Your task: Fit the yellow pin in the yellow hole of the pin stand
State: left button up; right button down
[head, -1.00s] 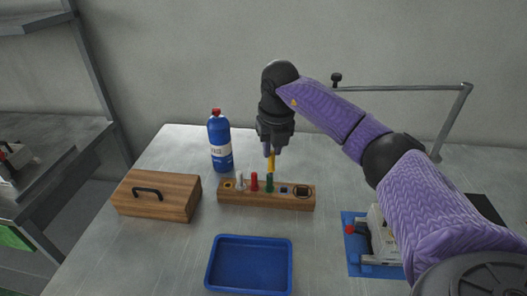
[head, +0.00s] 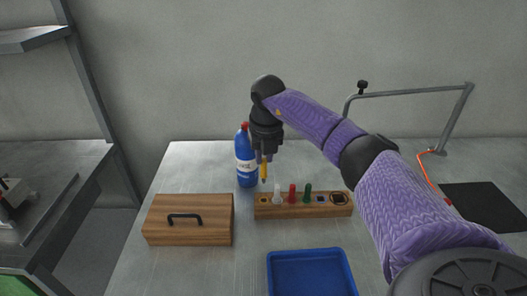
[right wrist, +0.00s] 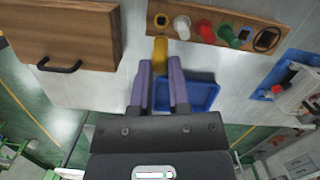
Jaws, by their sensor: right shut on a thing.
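The yellow pin (head: 264,172) hangs upright from my right gripper (head: 265,157), which is shut on its upper part. The right wrist view shows the yellow pin (right wrist: 160,48) between the two purple fingers (right wrist: 161,74). The wooden pin stand (head: 320,211) is on the table. Its yellow-rimmed hole (right wrist: 161,20) is at the left end, next to the white pin. In the head view the pin is above that end, its lower tip apart from the stand. In the wrist view the hole lies just beyond the pin. My left gripper is not in view.
White (head: 277,194), red (head: 292,193) and green (head: 307,193) pins stand in the stand. A blue bottle (head: 245,168) stands close behind its left end. A wooden box with a handle (head: 188,220) is at left; a blue tray (head: 311,272) is in front.

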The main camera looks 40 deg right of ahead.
aim_at(264, 175)
notch_tip(264, 175, down, 4)
jog(key=shift+f+b, duration=0.1)
jog(key=shift+b, duration=0.8)
jog(key=shift+f+b, duration=0.3)
jog(key=shift+f, duration=0.25)
jog(key=shift+p, duration=0.65)
jog(key=shift+f+b, duration=0.9)
jog(key=shift+f, duration=0.8)
jog(key=c, duration=0.5)
grip_release()
